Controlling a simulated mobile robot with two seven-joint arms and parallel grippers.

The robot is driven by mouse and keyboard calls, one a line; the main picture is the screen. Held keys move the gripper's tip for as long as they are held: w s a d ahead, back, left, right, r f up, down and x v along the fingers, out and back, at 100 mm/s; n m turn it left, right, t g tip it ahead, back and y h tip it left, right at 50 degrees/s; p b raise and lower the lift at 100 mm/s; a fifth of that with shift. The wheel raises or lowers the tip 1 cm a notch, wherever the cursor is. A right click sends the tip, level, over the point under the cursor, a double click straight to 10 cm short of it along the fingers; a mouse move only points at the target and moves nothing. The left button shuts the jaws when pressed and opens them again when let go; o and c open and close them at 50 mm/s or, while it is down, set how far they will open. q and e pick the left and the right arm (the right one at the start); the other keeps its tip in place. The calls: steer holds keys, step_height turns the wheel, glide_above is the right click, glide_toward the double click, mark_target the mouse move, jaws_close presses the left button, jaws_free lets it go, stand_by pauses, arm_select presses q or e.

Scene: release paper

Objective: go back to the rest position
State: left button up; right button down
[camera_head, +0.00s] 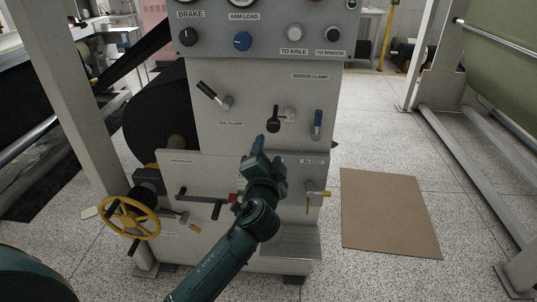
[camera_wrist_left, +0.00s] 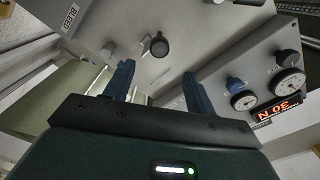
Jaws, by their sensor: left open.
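My left gripper (camera_head: 257,146) is raised in front of the grey machine panel (camera_head: 250,90), close to the lower-middle part of it. In the left wrist view its two blue fingers (camera_wrist_left: 158,90) stand apart with nothing between them. A black-knobbed lever (camera_head: 273,125) is just right of and above the fingertips in the head view; a dark round knob (camera_wrist_left: 159,47) shows beyond the fingers in the wrist view. I cannot tell whether the fingers touch the panel. My right gripper is not in view.
The panel carries a blue-handled lever (camera_head: 317,124), a black tail clamp lever (camera_head: 213,95) and a yellow handwheel (camera_head: 129,218) at lower left. A black roll (camera_head: 158,115) is behind it on the left. A brown board (camera_head: 388,213) lies on the speckled floor at right.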

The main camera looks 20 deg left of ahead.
arm_select(q)
steer(key=s+d+f+n+g+h+p, duration=0.1)
steer(key=s+d+f+g+h+p, duration=0.2)
steer(key=s+f, duration=0.75)
steer(key=s+d+f+n+g+h, duration=0.1)
steer(key=s+f+n+g+h, duration=0.1)
steer(key=s+f, duration=0.3)
steer(key=s+d+f+n+g+h, duration=0.1)
steer(key=s+f, duration=0.4)
steer(key=s, duration=0.6)
steer(key=shift+s+n+g+h, duration=0.15)
steer(key=shift+n+g+h, duration=0.25)
steer(key=shift+n+h, duration=0.45)
